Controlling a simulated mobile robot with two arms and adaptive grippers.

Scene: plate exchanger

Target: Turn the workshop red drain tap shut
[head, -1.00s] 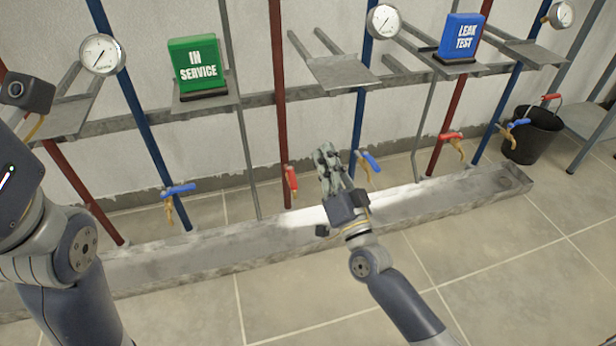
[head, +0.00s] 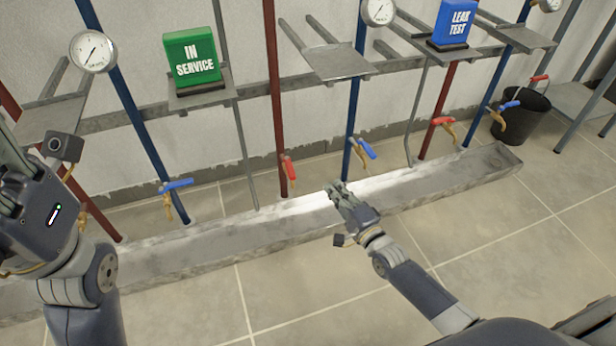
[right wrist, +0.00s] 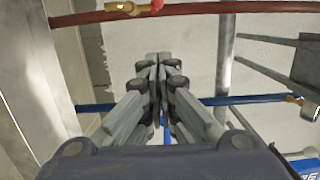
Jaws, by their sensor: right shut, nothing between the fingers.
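Two red-handled taps show in the head view. One red handle (head: 289,170) points down along the middle red pipe (head: 274,90). The other red handle (head: 443,122) lies across the right red pipe (head: 436,110), over a brass spout. I cannot tell which is the workshop one. My right gripper (head: 338,187) is shut and empty, to the right of the middle red handle and lower in the picture, apart from it. In the right wrist view its fingertips (right wrist: 158,58) meet, and a brass tap (right wrist: 128,9) with red shows at the top edge.
Blue-handled taps (head: 176,184) (head: 367,149) sit on blue pipes. A stone kerb (head: 240,230) runs below. A green IN SERVICE sign (head: 195,62) and a blue LEAK TEST sign (head: 455,22) stand on brackets. A black bucket (head: 522,115) is at right. The front floor is clear.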

